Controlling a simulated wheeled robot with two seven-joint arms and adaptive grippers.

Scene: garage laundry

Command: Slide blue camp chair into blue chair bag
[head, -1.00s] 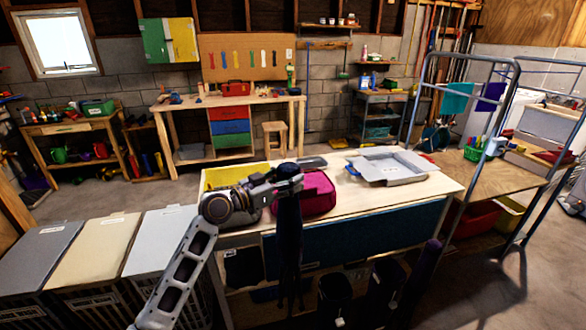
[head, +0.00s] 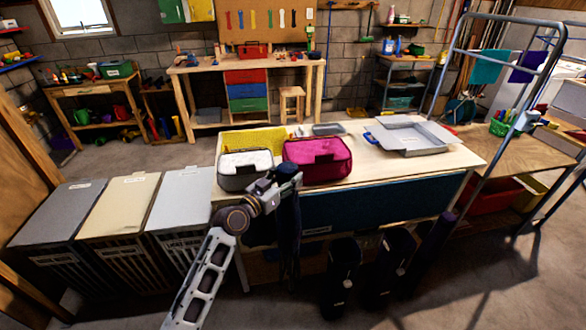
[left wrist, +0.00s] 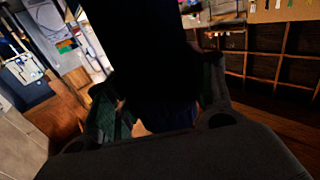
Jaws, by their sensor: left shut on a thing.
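My left gripper (head: 290,182) is in front of the near edge of the wooden bench and shut on a long, dark navy bundle, which looks like the folded blue camp chair (head: 289,235). The chair hangs upright below the gripper. In the left wrist view the chair is a dark block (left wrist: 150,50) between the gripper's fingers (left wrist: 158,105). Two dark upright bags stand low in front of the bench, one at the left (head: 342,275) and one at the right (head: 390,268). Their colour is too dark to tell which is the blue chair bag. My right gripper is not in view.
A magenta pouch (head: 318,162), a grey-white pouch (head: 246,168) and an open grey tray (head: 415,135) lie on the bench (head: 375,172). A dark purple roll (head: 437,245) leans right of the bags. Lidded bins (head: 118,205) stand left. Floor at front right is clear.

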